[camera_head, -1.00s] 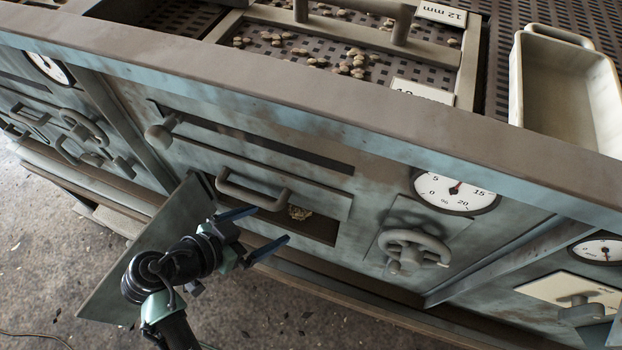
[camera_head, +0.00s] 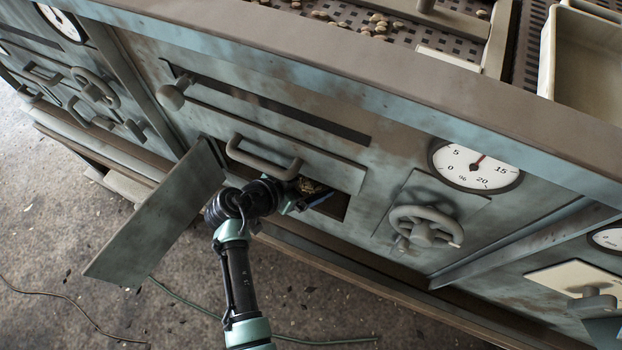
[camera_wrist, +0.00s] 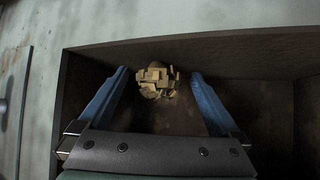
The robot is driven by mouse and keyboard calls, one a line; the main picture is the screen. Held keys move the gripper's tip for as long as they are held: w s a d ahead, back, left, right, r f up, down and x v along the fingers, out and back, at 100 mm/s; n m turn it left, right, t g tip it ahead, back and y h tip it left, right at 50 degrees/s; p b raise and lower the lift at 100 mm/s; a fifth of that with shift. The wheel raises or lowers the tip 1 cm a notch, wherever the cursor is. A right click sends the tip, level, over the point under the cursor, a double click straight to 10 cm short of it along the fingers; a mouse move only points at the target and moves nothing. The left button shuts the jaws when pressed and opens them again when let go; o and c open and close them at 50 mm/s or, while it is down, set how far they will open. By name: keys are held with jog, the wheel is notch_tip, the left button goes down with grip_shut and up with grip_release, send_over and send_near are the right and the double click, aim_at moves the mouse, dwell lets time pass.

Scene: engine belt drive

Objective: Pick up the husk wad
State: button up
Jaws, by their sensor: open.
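The husk wad (camera_wrist: 157,81) is a lumpy tan clump inside a dark recess in the machine front. In the wrist view it lies between the tips of my gripper's two blue fingers (camera_wrist: 160,82), with a gap on each side. In the head view, the husk wad (camera_head: 308,187) shows just past my gripper (camera_head: 312,196) at the opening below a grey handle. The fingers are spread and reach into the recess. In the head view, the wrist and the opening's edge hide much of the fingers.
A hinged flap (camera_head: 160,220) hangs open left of the recess. A bar handle (camera_head: 262,160) sits above it. A handwheel (camera_head: 424,228) and a dial (camera_head: 476,165) are to the right.

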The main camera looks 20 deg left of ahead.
jog(key=shift+w+d+f, duration=0.1)
jog(key=c, duration=1.4)
